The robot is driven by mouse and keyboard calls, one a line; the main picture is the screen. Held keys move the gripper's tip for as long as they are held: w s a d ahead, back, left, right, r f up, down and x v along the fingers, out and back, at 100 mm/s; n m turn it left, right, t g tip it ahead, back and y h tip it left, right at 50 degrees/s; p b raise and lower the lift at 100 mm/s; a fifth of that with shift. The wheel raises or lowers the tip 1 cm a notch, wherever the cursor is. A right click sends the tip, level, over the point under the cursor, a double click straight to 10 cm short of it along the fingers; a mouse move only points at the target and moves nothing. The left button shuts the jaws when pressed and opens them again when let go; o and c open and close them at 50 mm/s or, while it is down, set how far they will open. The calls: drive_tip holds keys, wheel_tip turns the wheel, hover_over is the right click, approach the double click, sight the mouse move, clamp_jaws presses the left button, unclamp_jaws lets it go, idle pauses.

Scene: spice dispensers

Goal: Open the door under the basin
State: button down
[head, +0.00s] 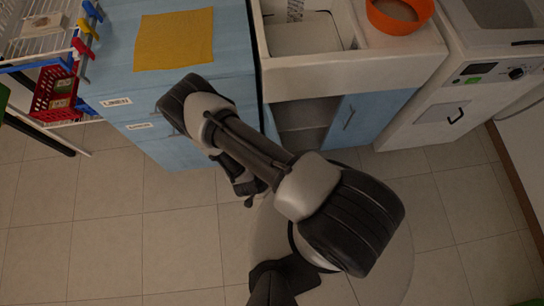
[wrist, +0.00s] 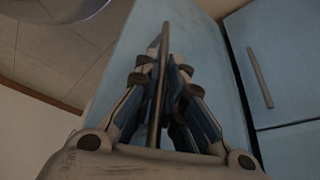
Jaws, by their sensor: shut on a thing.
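The white basin unit (head: 350,75) stands at the top centre in the head view. Its left under-basin compartment (head: 303,122) is open and shows a dark inside with a shelf. The left blue door (head: 269,124) is swung outward beside the drawers, partly hidden by my arm. It also fills the middle of the wrist view (wrist: 205,65). My gripper (wrist: 162,75) is shut on the door's upright bar handle (wrist: 161,95), fingers on either side of it. In the head view my gripper (head: 246,188) is mostly hidden below my arm. The right blue door (head: 368,115) is shut.
A blue drawer cabinet (head: 225,45) with a yellow cloth (head: 174,39) stands left of the basin. Its drawer handle (wrist: 260,77) is close by in the wrist view. A white appliance (head: 460,100) stands at the right. The tiled floor (head: 110,220) at the left is clear.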

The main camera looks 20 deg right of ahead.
idle(0.3)
drive_tip(key=c, duration=1.7)
unclamp_jaws()
drive_tip(key=shift+a, duration=0.1)
drive_tip(key=v, duration=1.2)
drive_tip(key=shift+w, duration=0.1)
